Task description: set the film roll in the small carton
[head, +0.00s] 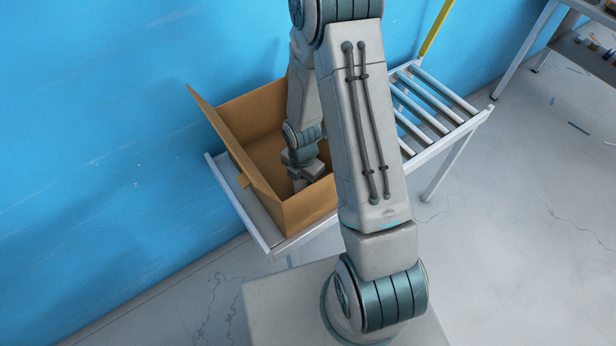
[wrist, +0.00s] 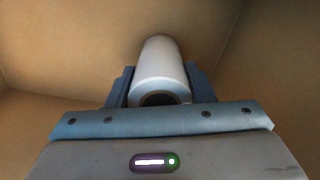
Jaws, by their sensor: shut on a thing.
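The film roll (wrist: 160,65) is a white cylinder with a dark open core, seen in the wrist view between the two blue fingers. My gripper (wrist: 160,84) is shut on it. In the head view my gripper (head: 305,178) reaches down inside the open small carton (head: 311,206), and the roll is hidden there. The carton is brown cardboard with a tall flap raised on its left side. Its brown inner walls fill the background of the wrist view. I cannot tell whether the roll touches the carton's floor.
The carton stands on the left part of a roller conveyor (head: 432,105) with bare metal rollers to the right. A blue wall (head: 90,130) runs close behind it. Shelving (head: 585,45) with small items stands at the upper right. The grey floor at right is mostly clear.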

